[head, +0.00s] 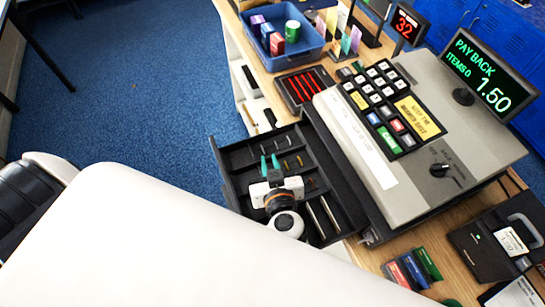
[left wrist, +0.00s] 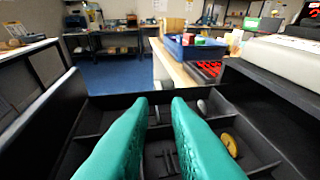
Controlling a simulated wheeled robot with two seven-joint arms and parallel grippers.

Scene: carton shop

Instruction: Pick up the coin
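The open black cash drawer (head: 230,178) sticks out from the till and has several compartments. In the left wrist view, a gold coin (left wrist: 229,145) stands on edge in a compartment right of my fingers, and a silver-grey coin (left wrist: 202,107) is farther back. Small coins (head: 287,165) show in the drawer in the head view, too small to tell apart. My left gripper (head: 269,164) is over the drawer, with teal fingers pointing into it. In the left wrist view its fingers (left wrist: 160,105) are apart, with nothing between them. My right gripper is not in view.
The grey till (head: 410,150) stands right of the drawer; its display (head: 488,75) reads PAY BACK 1.50. A blue tray (head: 283,55) with coloured blocks and a red-slotted black rack (head: 304,86) are behind. A black case (head: 490,245) sits at the right. Blue floor is clear at left.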

